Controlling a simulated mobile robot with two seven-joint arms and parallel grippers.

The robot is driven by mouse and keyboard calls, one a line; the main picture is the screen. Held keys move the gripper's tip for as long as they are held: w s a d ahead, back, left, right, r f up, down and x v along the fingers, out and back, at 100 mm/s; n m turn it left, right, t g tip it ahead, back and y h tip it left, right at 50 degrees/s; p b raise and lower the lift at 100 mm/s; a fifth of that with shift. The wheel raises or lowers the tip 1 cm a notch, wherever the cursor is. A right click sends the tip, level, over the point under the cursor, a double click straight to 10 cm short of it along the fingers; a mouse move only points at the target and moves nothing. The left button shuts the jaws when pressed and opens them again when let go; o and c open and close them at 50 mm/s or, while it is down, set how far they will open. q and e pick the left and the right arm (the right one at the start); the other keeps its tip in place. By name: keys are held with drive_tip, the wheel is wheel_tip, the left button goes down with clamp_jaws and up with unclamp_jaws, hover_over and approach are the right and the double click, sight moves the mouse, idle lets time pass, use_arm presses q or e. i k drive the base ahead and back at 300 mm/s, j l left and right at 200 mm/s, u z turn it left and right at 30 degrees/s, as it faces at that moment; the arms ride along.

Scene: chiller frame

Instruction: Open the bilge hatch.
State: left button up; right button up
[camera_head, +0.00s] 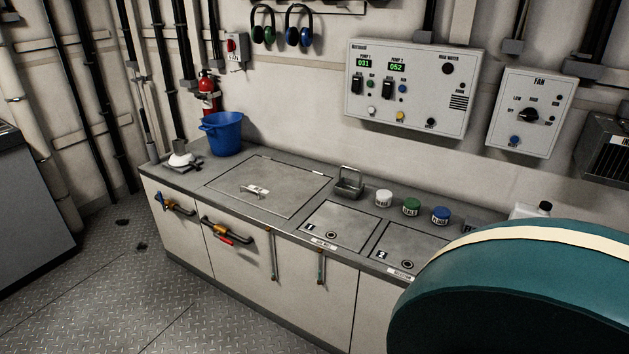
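A large flat hatch lid (268,187) is set in the grey counter top, left of the middle of the head view. It lies shut and level with the counter. A bar handle (250,191) and a small label sit on it, but the label is too small to read. Two smaller square lids, marked 1 (340,224) and 2 (405,248), lie shut to its right. I cannot tell from any label which lid is the bilge hatch. Neither of my grippers is in view.
A blue bucket (222,133) stands behind the large lid's left corner. The counter's right end is hidden.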

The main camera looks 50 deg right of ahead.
sight(278, 189)
drive_tip(key=z, duration=1.55)
drive_tip(key=i+j+z, duration=0.6)
drive_tip(key=j+z, duration=0.15)
drive_tip(key=i+j, duration=0.15)
drive_tip(key=j, duration=0.2)
drive_tip(key=i+j+z, duration=0.15)
drive_tip(key=j, duration=0.25)
drive_tip(key=i+j, duration=0.15)
drive_tip(key=j, duration=0.2)
drive_tip(key=i+j, duration=0.15)
drive_tip(key=j, duration=0.25)
drive_tip(key=i+j, duration=0.15)
drive_tip(key=j, duration=0.25)
drive_tip(key=i+j, duration=0.15)
drive_tip(key=j, duration=0.2)
drive_tip(key=i+j+z, duration=0.1)
drive_tip(key=j, duration=0.3)
drive_tip(key=i+j, duration=0.2)
drive_tip(key=j, duration=0.2)
